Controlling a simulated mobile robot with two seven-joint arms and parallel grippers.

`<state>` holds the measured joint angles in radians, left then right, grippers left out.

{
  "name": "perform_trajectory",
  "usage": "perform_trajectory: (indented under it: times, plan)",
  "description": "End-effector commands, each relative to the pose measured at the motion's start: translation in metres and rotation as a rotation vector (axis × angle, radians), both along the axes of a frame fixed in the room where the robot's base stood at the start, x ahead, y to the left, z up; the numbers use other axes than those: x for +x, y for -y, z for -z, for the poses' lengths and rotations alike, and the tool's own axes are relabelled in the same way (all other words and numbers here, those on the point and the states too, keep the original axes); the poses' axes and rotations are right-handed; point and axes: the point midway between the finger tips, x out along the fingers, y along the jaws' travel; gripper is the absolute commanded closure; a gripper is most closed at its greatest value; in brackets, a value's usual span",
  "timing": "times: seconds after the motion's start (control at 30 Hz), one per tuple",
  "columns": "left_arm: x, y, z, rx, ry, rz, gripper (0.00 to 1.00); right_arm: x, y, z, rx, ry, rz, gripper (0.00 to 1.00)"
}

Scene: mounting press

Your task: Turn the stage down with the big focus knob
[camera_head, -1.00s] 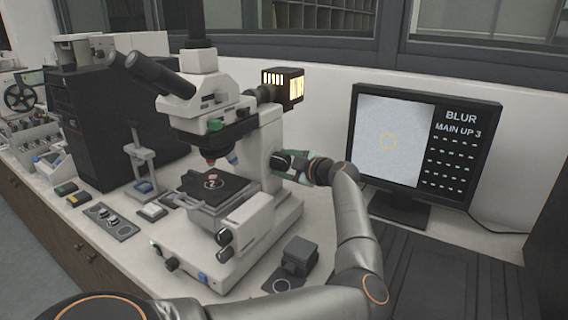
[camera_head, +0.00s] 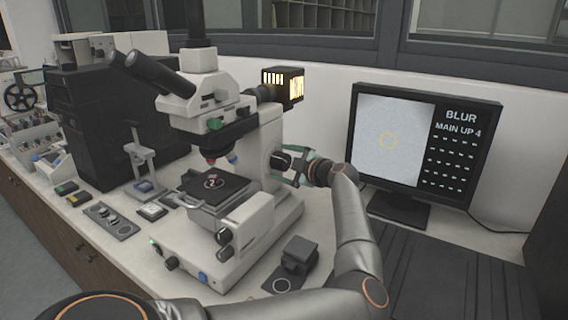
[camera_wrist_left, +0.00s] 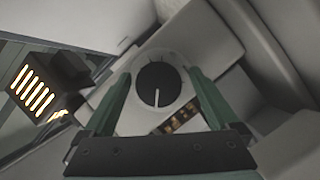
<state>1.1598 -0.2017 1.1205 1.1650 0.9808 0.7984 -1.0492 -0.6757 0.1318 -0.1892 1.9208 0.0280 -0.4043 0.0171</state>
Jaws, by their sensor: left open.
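The microscope (camera_head: 262,150) stands on the bench with its dark stage (camera_head: 215,187) under the objectives. The big focus knob (camera_head: 280,161) is on its right side. In the left wrist view the knob (camera_wrist_left: 158,84) is black and round with a white line pointing down in the picture. My left gripper (camera_head: 297,167) is open, its green fingers on either side of the knob with gaps between. The monitor (camera_head: 428,140) reads BLUR and MAIN UP 4, beside a grey image with a faint yellow ring. My right gripper is not seen.
A lit lamp housing (camera_head: 283,86) sticks out behind the microscope head, above my gripper. Other devices and a black cabinet (camera_head: 118,125) fill the left side.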

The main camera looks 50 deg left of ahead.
Motion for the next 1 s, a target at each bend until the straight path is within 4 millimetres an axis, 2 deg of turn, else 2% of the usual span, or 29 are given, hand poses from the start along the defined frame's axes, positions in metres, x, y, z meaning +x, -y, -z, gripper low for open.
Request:
perform_trajectory:
  times: [0.27, 0.37, 0.6, 0.67, 1.0]
  plan:
    - [0.0, 0.008, -0.002, 0.0, 0.002, 0.001, 0.06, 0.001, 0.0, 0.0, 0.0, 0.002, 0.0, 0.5]
    - [0.001, 0.023, -0.005, 0.0, 0.003, 0.003, 0.06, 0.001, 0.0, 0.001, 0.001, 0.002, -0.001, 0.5]
    - [-0.001, 0.079, -0.016, -0.002, 0.002, 0.004, 0.06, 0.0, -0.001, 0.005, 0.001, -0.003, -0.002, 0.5]
    - [-0.003, 0.079, -0.02, 0.006, -0.001, -0.004, 0.06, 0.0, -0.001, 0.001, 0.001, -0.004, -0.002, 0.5]
    - [-0.003, 0.111, -0.025, 0.002, 0.0, -0.001, 0.06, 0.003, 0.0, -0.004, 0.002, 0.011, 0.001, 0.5]
